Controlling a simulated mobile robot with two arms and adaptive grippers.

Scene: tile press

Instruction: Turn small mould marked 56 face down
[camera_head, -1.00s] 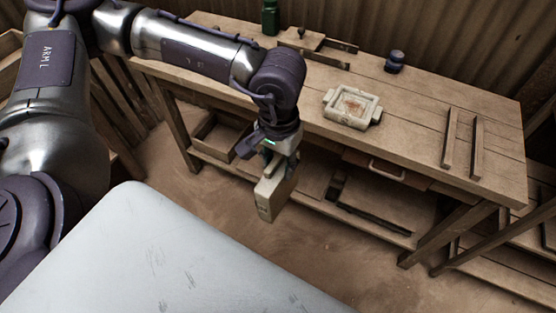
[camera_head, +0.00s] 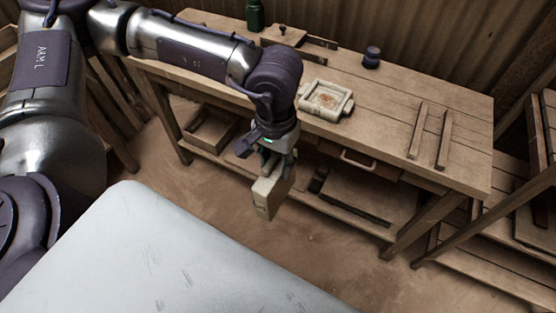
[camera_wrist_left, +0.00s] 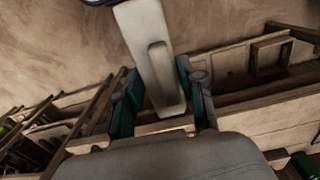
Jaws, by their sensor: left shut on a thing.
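My left gripper (camera_head: 278,157) points down in front of the bench and is shut on a pale, block-like small mould (camera_head: 266,194). The mould hangs on edge, tilted, in the air above the dirt floor. In the left wrist view the mould (camera_wrist_left: 150,48) is a long pale piece with a slot-like recess, between the two green-sided fingers of the gripper (camera_wrist_left: 163,92). A mark on its end is too small to read. My right gripper is not in view.
The wooden bench (camera_head: 390,122) stands behind the gripper. On it are a pale two-handled mould (camera_head: 345,104) with a brownish inside, a dark jar (camera_head: 372,58), two wooden rails (camera_head: 418,130) and a green bottle (camera_head: 254,14). The bench top between jar and rails is clear.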

